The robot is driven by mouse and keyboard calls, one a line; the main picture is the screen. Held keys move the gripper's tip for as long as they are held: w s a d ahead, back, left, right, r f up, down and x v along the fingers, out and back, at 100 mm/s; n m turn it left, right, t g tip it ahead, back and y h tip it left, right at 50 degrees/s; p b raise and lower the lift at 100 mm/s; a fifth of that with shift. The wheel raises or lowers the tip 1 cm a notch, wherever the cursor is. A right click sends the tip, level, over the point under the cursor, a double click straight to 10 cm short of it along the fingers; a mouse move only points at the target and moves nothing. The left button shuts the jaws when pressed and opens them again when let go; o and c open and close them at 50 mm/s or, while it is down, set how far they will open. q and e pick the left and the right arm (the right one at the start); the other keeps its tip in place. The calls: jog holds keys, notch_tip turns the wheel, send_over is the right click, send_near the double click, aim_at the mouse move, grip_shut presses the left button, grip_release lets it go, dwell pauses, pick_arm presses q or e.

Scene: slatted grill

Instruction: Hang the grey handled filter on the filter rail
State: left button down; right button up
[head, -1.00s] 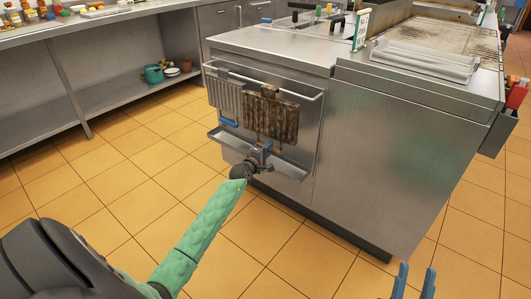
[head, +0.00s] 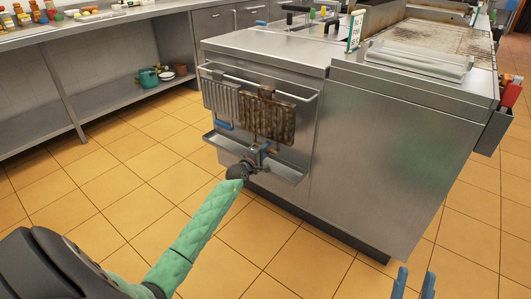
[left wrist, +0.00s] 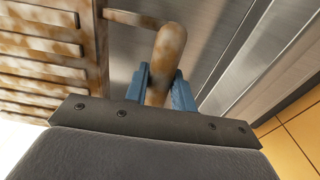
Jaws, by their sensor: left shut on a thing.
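A slatted filter (head: 275,119), mottled rusty brown over pale metal, hangs upright in front of the rail at the grill's end panel. Its handle (left wrist: 166,60) is also rust-stained. My left gripper (head: 259,151) is shut on that handle below the slats; the blue fingers (left wrist: 160,85) sit on both sides of it in the left wrist view. The filter rail (head: 304,96) is a metal bar. A brown piece at the filter's top overlaps it; I cannot tell whether it is hooked on. My right gripper (head: 414,284) is open and empty at the bottom edge.
A cleaner grey filter (head: 221,98) with a blue handle (head: 224,125) hangs on the rail's left part. A metal drip tray (head: 286,171) juts out below the filters, close to my left gripper. Tiled floor (head: 115,205) is free at left.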

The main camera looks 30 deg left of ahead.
pick_arm(q)
jog(key=shift+m+h+b, duration=0.4)
jog(key=shift+h+b, duration=0.2)
jog(key=shift+b, duration=1.1)
jog(key=shift+w+r, duration=0.1)
jog(key=shift+w, duration=0.35)
jog(key=shift+w+d, duration=0.15)
jog(key=shift+w, duration=1.85)
dwell(0.8)
jog(key=shift+f+b, duration=0.55)
jog(key=shift+f, duration=0.4)
dwell(0.9)
jog(key=c, duration=1.1)
grip_release()
jog(key=shift+f, duration=0.1)
